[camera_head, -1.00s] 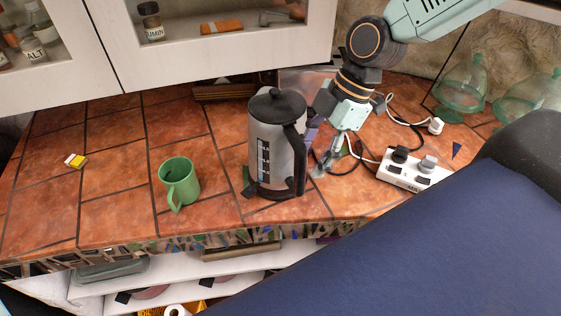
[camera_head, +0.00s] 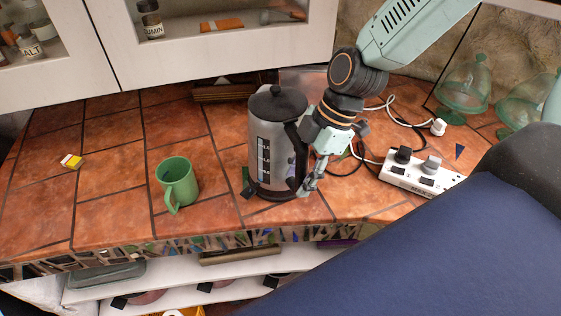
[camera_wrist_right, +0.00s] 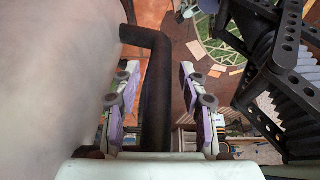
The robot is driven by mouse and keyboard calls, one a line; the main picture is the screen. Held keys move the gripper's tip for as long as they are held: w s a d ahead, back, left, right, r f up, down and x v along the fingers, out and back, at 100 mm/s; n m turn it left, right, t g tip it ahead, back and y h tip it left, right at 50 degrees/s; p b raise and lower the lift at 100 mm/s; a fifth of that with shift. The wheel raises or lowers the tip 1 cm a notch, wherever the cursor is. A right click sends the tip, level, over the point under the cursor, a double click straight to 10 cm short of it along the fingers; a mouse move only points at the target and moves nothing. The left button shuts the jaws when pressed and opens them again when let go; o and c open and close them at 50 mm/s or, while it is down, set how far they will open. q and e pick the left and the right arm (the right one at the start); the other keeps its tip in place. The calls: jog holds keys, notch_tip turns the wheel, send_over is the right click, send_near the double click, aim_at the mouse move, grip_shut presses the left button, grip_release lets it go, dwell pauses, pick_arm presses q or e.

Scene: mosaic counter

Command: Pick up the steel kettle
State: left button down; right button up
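The steel kettle (camera_head: 268,150) stands upright on the tiled counter, with a black lid and a black handle on its right side. My right gripper (camera_head: 306,186) is at the handle, low on the kettle's right. In the right wrist view, the black handle (camera_wrist_right: 157,75) runs between the two spread fingers of my right gripper (camera_wrist_right: 158,88). Gaps show on both sides, so it is open around the handle, not clamped. The kettle's pale steel body (camera_wrist_right: 55,75) fills the left of that view. My left gripper is not in view.
A green mug (camera_head: 177,184) stands left of the kettle. A white power strip (camera_head: 418,174) with plugs and cables lies to the right. Glass domes (camera_head: 467,85) stand at the back right. Wall cabinets (camera_head: 215,45) overhang the counter's back. A small yellow-and-white block (camera_head: 71,161) lies far left.

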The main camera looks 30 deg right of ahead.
grip_shut()
jog(key=shift+w+d, duration=0.1)
dwell(0.4)
